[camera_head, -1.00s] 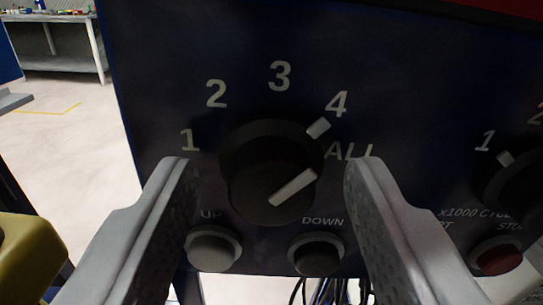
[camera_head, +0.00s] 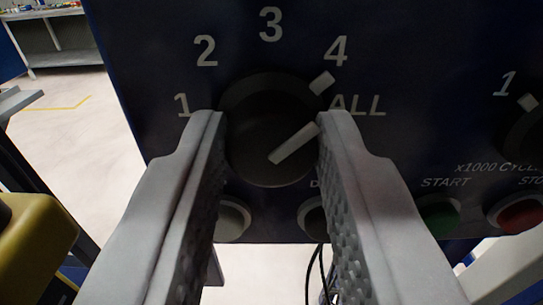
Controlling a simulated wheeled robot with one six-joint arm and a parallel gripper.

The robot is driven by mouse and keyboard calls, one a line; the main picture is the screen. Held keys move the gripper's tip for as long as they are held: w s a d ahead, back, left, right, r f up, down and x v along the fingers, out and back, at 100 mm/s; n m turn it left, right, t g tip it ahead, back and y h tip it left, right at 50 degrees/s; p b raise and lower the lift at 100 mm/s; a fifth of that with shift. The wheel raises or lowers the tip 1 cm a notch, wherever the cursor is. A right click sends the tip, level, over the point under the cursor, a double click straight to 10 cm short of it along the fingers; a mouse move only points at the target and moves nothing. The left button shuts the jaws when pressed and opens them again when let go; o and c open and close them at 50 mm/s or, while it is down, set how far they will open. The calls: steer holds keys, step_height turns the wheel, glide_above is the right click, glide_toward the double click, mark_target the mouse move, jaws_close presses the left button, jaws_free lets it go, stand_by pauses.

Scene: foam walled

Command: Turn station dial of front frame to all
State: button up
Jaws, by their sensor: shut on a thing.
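The station dial (camera_head: 262,158) is a round black knob with a white pointer bar, on a dark blue panel (camera_head: 150,60). The labels 1, 2, 3, 4 and ALL (camera_head: 357,105) arc around it. The fingers partly hide the two buttons below.
A left button (camera_head: 232,220) and a right button (camera_head: 315,215) sit under the dial. To the right are another dial (camera_head: 527,135), a green START button (camera_head: 440,217) and a red button (camera_head: 522,214). A yellow object (camera_head: 38,245) is at lower left. Cables hang below the panel.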

steer(key=m, duration=0.6)
steer(key=shift+m, duration=0.4)
stand_by(0.4)
steer(key=o, duration=1)
steer(key=s, duration=1.7)
steer(key=shift+s, duration=0.2)
